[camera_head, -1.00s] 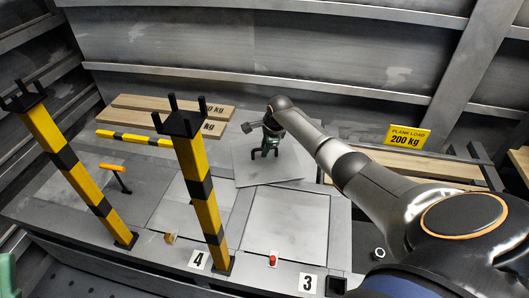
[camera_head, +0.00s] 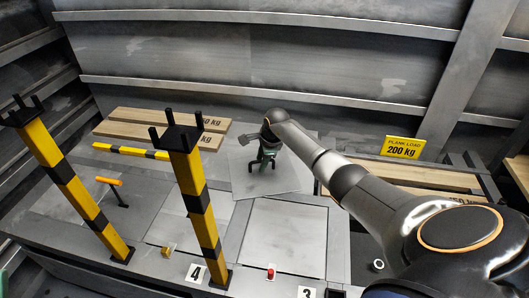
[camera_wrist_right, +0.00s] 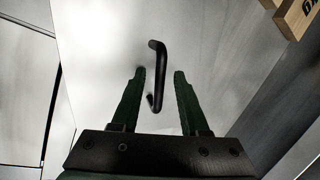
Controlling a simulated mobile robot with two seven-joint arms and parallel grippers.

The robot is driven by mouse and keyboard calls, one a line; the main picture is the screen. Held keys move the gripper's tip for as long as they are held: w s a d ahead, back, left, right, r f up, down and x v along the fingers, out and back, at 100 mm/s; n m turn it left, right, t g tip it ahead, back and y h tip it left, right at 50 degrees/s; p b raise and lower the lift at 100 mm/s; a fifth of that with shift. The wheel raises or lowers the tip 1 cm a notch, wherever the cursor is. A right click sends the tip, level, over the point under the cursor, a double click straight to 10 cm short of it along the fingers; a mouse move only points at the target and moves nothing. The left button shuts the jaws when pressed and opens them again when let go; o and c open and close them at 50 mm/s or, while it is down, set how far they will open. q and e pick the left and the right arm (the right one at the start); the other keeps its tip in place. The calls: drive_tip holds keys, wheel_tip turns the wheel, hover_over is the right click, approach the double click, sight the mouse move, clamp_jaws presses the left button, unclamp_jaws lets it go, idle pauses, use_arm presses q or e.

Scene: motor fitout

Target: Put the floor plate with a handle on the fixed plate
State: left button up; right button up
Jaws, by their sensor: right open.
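The floor plate is a pale grey square plate (camera_head: 291,178) lying at an angle behind the two panels of the deck. My right gripper (camera_head: 264,164) is over the plate. In the right wrist view its two green fingers (camera_wrist_right: 160,98) are apart, with part of the handle in line with the gap between them. I cannot tell which deck panel is the fixed plate; one flat grey panel (camera_head: 285,237) lies nearest the floor plate.
Two yellow-black posts with forked tops (camera_head: 70,188) (camera_head: 198,200) stand at left and centre. An orange-handled piece (camera_head: 110,181), a red knob (camera_head: 270,272) and a yellow block (camera_head: 168,249) are on the deck. Wooden planks (camera_head: 150,128) lie behind. A yellow load sign (camera_head: 403,147) stands right.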

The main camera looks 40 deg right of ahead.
sight(268, 175)
drive_tip(key=p+v, duration=0.5)
drive_tip(key=v, duration=0.6)
drive_tip(key=shift+s+r, duration=0.15)
drive_tip(key=shift+r, duration=0.2)
